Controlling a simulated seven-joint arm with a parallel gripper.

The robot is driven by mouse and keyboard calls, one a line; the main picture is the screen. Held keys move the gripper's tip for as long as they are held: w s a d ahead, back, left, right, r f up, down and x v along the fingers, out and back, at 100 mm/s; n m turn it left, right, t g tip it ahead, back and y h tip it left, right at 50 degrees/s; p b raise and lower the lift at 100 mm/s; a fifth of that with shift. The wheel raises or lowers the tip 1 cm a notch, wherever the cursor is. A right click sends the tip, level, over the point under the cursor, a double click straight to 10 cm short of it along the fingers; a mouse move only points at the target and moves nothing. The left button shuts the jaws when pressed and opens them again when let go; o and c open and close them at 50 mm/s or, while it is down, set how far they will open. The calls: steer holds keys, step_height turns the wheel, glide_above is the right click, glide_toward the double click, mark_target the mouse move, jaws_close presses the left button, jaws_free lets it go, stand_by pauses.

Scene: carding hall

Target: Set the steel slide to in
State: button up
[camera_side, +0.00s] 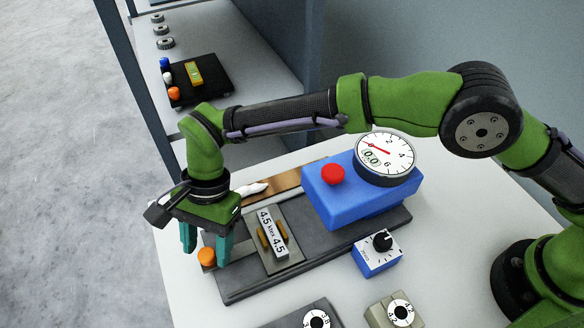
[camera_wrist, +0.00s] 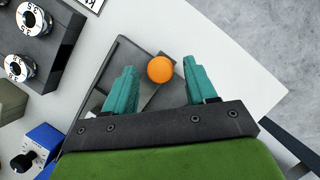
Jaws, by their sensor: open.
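The steel slide seems to be the flat grey strip (camera_wrist: 162,97) on the dark base; the gripper hides much of it. An orange round knob (camera_side: 207,256) stands at its outer end, and the knob also shows in the wrist view (camera_wrist: 160,69). My gripper (camera_side: 205,250) points down over this end with its teal fingers open, one on each side of the knob. In the wrist view the gripper (camera_wrist: 160,65) has clear gaps beside the knob. I cannot tell whether a finger touches it. No in or out mark is readable.
A blue knob box (camera_side: 377,254) stands in front. A shelf (camera_side: 215,30) stands behind.

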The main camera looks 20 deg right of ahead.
mark_target(270, 233)
jaws_close()
steer(key=d, duration=1.1)
steer(key=shift+d, duration=0.3)
steer(key=shift+c, duration=1.6)
jaws_free()
steer(key=shift+d, duration=0.1)
steer(key=o, duration=0.3)
steer(key=v, duration=1.6)
steer(key=shift+w+r, duration=0.1)
steer(key=shift+r, duration=0.3)
